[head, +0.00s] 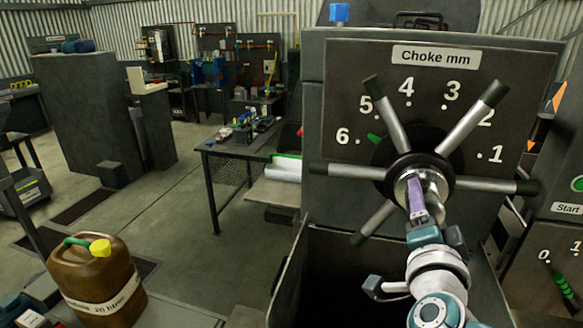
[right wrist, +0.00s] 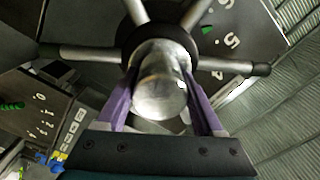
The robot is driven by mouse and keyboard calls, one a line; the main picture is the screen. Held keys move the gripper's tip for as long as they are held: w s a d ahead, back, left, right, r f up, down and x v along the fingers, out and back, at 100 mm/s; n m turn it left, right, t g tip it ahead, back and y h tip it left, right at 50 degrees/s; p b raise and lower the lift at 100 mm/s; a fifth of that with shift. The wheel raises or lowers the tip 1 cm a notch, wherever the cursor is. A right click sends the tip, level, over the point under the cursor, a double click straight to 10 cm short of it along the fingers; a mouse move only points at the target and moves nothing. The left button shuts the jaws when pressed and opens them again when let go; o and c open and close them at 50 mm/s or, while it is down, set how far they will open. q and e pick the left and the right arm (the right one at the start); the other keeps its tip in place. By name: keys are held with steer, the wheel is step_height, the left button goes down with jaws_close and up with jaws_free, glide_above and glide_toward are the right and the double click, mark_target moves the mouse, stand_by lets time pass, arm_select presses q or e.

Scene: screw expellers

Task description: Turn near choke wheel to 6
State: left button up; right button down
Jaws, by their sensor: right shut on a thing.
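The choke wheel (head: 463,127) has a dark round hub and several metal spokes with dark tips. It is mounted on a panel labelled "Choke mm" with numbers 1 to 6. Its green pointer (head: 374,138) lies between the dots of 5 and 6, somewhat nearer 6. My right gripper (head: 416,196) is at the wheel's centre. In the right wrist view its purple fingers (right wrist: 160,95) are shut on both sides of the shiny metal hub end (right wrist: 160,93). My left gripper is not in view.
Right of the wheel is a panel with a "Start" label (head: 567,209) and a green-handled lever (head: 563,286). A brown canister (head: 95,285) stands at lower left. A workbench (head: 225,150) stands behind. Open floor (head: 200,230) lies left of the machine.

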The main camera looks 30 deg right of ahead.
steer(key=shift+f+n, duration=0.2)
steer(key=shift+n, duration=1)
steer(key=shift+c, duration=1.8)
jaws_free()
steer(key=o, duration=0.3)
steer(key=shift+r, duration=0.1)
steer(key=shift+o, duration=0.2)
steer(key=shift+s+a+p, duration=0.1)
steer(key=shift+p, duration=0.25)
steer(key=p+v, duration=0.2)
steer(key=v, duration=0.7)
steer(key=shift+s+a, duration=0.15)
steer(key=shift+a, duration=0.1)
